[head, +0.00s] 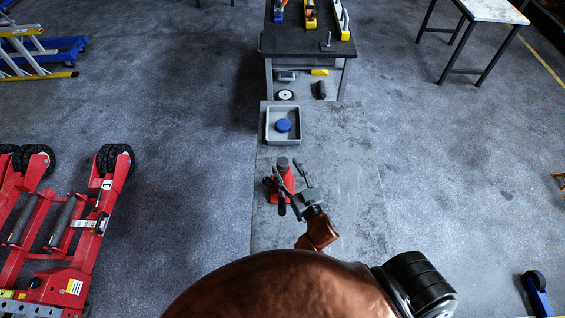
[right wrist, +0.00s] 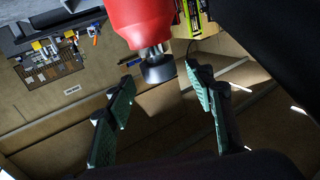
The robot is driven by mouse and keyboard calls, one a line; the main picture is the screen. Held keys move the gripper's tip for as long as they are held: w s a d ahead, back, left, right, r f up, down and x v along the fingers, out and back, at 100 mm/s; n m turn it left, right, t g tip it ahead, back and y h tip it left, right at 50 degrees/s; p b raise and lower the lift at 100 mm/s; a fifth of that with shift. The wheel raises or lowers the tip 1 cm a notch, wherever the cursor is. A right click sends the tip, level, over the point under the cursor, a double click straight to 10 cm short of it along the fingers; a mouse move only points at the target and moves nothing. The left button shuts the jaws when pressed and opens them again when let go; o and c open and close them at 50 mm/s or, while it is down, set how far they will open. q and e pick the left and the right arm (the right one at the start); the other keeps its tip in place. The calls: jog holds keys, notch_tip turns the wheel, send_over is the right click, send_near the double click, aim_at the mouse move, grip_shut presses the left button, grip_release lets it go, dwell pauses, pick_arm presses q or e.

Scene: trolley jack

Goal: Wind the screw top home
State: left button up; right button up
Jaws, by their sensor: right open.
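A small red jack (head: 285,185) stands on the grey bench top, with a dark grey round screw top (head: 282,162) at its upper end. The right wrist view shows the jack's red body (right wrist: 140,20) upside down, with a bright metal neck and the dark screw top (right wrist: 158,69). My right gripper (head: 291,179) is open beside the jack. In the right wrist view, its two green-padded fingers (right wrist: 160,78) stand apart, with the screw top showing between their tips. I cannot tell whether either finger touches it. My left gripper is not in view.
A grey tray (head: 270,139) holding a blue round piece (head: 283,126) sits behind the jack. Beyond is a dark-topped table (head: 290,45) with tools. Large red trolley jacks (head: 75,225) stand on the left floor. The bench (head: 345,160) right of the jack is clear.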

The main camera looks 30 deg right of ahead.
jog(key=s, duration=0.8)
jog(key=shift+s, duration=0.15)
